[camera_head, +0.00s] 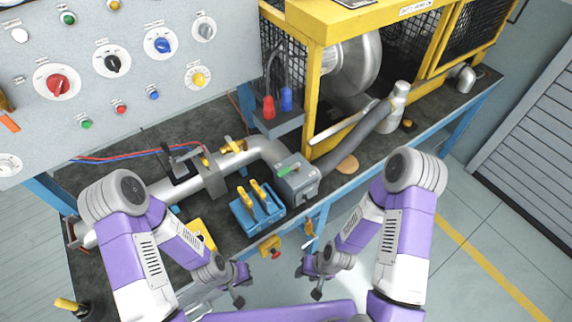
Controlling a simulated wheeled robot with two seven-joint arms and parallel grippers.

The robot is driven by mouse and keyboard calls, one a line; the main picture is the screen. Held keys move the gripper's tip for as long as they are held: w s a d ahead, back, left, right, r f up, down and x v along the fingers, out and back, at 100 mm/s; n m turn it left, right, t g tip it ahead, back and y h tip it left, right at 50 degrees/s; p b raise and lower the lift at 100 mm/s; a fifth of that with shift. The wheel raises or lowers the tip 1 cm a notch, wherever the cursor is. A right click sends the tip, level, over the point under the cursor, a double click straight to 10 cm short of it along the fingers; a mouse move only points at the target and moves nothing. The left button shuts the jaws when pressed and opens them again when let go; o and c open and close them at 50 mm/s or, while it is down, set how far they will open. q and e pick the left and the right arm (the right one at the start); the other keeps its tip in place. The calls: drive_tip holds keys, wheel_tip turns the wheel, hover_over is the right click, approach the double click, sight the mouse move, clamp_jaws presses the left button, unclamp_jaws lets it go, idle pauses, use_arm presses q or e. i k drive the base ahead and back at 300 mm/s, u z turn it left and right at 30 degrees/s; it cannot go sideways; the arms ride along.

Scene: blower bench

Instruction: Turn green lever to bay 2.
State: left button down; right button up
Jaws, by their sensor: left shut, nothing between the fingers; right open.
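The green lever (289,170) lies on top of a grey box (299,186) at the end of the grey pipe (262,150). The bay markings are too small to read, so I cannot tell which bay the lever points to. My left gripper (240,285) is shut and empty, below and left of the box in the picture, apart from the lever. My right gripper (308,283) is open and empty, below the box in the picture. Neither gripper touches the lever or the box.
A blue block with yellow handles (245,221) stands left of the grey box. Red and blue lever handles (286,98) stand behind it. The yellow caged blower frame (308,110) rises at the back right. A control panel (125,85) with knobs is at the back left.

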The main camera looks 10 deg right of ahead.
sight(288, 169)
drive_tip(key=z, duration=1.55)
drive_tip(key=k, duration=1.05)
drive_tip(key=u, duration=1.5)
